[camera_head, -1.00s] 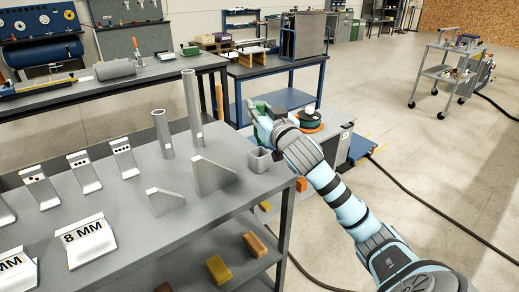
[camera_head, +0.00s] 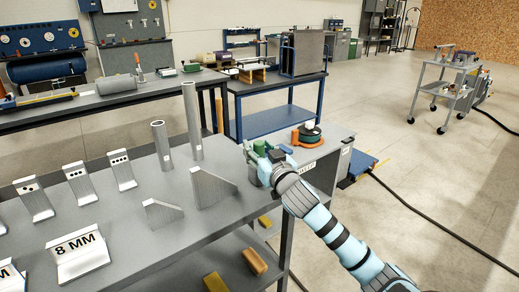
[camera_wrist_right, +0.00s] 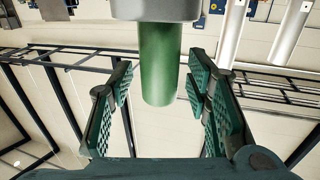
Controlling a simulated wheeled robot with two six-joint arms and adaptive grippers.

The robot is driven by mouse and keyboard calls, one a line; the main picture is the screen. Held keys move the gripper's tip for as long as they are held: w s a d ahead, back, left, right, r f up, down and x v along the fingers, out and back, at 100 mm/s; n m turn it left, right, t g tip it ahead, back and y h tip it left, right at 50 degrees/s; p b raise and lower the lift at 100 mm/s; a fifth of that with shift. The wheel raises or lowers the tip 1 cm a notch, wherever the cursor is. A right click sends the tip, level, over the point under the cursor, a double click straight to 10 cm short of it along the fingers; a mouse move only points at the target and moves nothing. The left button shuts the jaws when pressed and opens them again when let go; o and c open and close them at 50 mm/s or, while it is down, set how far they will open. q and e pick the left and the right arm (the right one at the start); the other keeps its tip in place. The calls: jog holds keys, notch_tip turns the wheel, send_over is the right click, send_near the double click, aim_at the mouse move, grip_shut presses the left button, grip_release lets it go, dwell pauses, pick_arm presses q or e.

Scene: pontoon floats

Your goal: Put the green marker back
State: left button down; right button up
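The green marker (camera_wrist_right: 159,65) stands in the grey square cup (camera_wrist_right: 155,9) in the right wrist view, which looks upside down. Its bare length sticks out of the cup. My right gripper (camera_wrist_right: 160,92) is open, with one finger on each side of the marker and a gap on both sides. In the head view the green marker (camera_head: 259,147) shows among the fingers of my right gripper (camera_head: 262,153), at the right end of the grey table (camera_head: 130,212). The gripper hides most of the cup there. My left gripper is not in view.
Two upright grey tubes (camera_head: 192,122) and triangular plates (camera_head: 208,188) stand left of the gripper. An 8 MM stand (camera_head: 80,250) and several smaller stands are further left. A reel (camera_head: 308,134) sits on a grey cabinet behind. Floor to the right is mostly free.

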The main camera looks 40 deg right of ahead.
jog(key=p+v, duration=0.1)
jog(key=v, duration=1.1)
jog(key=shift+r, duration=0.15)
